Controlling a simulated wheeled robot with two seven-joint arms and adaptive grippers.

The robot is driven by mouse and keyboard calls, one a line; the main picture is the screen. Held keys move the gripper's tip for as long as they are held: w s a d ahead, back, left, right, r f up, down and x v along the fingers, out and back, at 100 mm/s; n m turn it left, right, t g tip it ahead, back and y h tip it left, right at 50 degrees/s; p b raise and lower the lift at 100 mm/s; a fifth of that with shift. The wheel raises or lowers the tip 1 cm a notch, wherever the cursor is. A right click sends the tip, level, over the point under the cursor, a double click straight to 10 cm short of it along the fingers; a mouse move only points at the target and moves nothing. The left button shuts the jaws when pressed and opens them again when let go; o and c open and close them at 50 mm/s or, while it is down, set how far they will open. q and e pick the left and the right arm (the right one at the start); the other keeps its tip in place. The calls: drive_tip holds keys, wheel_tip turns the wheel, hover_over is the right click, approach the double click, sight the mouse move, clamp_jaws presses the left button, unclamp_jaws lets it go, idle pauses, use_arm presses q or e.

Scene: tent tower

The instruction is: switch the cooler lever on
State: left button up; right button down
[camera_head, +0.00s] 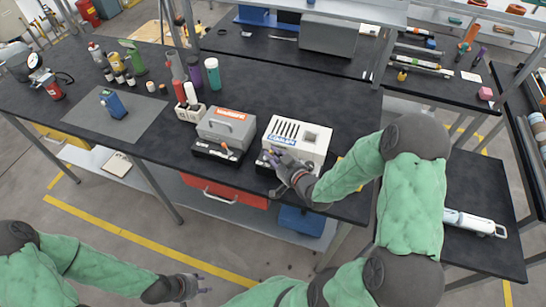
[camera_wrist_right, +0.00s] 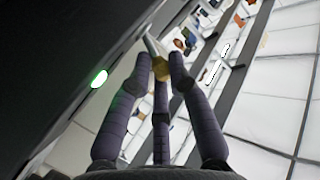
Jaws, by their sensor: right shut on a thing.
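The cooler (camera_head: 301,131) is a white box with dark slots on top and a blue label, near the front edge of the black bench. My right gripper (camera_head: 277,160) is at its front left side. In the right wrist view, my right gripper (camera_wrist_right: 160,75) has its dark fingers closed around the brass-coloured end of the lever (camera_wrist_right: 160,68), whose thin metal rod runs up and left. A green oval light (camera_wrist_right: 98,78) glows on a dark surface to the left. My left gripper (camera_head: 190,287) is empty, fingers apart, low in front of the bench.
A blue device (camera_head: 113,104) lies on a grey mat. The bench (camera_head: 345,105) has bare room behind the cooler.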

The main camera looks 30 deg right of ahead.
drive_tip(key=shift+r, duration=0.1)
drive_tip(key=c, duration=1.2)
unclamp_jaws()
drive_tip(key=v, duration=1.2)
